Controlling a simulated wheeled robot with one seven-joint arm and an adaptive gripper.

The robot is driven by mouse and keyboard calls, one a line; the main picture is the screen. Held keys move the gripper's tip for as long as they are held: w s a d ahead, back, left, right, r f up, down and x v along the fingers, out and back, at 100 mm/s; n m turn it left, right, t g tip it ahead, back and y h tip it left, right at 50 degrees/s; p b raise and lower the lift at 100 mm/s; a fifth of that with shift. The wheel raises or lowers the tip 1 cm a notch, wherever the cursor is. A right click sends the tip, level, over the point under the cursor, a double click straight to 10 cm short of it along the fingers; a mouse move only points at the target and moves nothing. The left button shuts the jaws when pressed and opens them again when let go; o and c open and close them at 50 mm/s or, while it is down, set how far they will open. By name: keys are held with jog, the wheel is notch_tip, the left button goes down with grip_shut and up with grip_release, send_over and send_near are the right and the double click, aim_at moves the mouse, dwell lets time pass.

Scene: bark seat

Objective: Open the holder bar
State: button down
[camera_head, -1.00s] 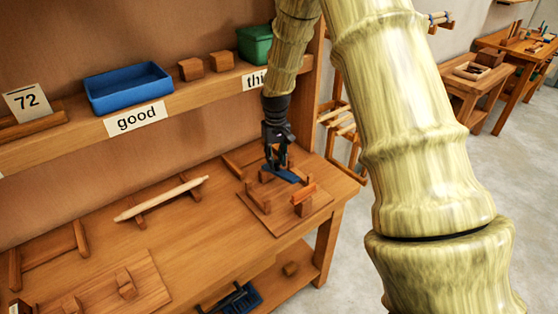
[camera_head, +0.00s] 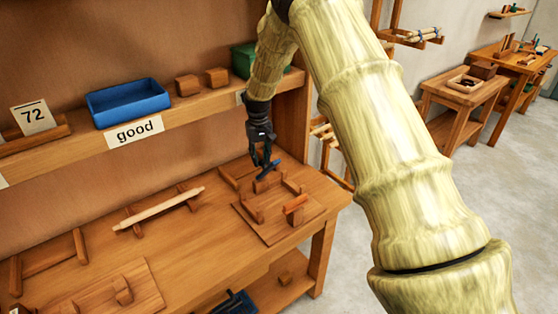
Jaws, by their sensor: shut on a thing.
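The holder's base board (camera_head: 277,230) lies flat on the bench and carries several small wooden posts and a block with an orange-brown top (camera_head: 296,204).
A pale rod (camera_head: 160,209) rests on two supports at the bench's middle. The shelf above holds a blue tray (camera_head: 128,102), wooden blocks (camera_head: 187,85) and a green box (camera_head: 243,60), close to my arm. Another wooden fixture (camera_head: 110,290) stands front left.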

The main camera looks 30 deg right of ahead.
jog(key=shift+w+a+f, duration=0.1)
jog(key=shift+a+f, duration=0.25)
jog(key=shift+a, duration=0.1)
jog(key=c, duration=1.4)
grip_release()
jog(key=shift+o, duration=1.1)
jog(key=shift+w+a, duration=0.15)
jog(key=shift+a, duration=0.05)
jog(key=shift+w+a, duration=0.1)
jog(key=shift+a, duration=0.1)
jog(key=shift+d+r, duration=0.1)
jog(key=shift+d, duration=0.55)
jog(key=shift+a+r, duration=0.15)
jog(key=shift+a, duration=0.05)
notch_tip(320, 180, up, 7)
jog(key=shift+d, duration=0.25)
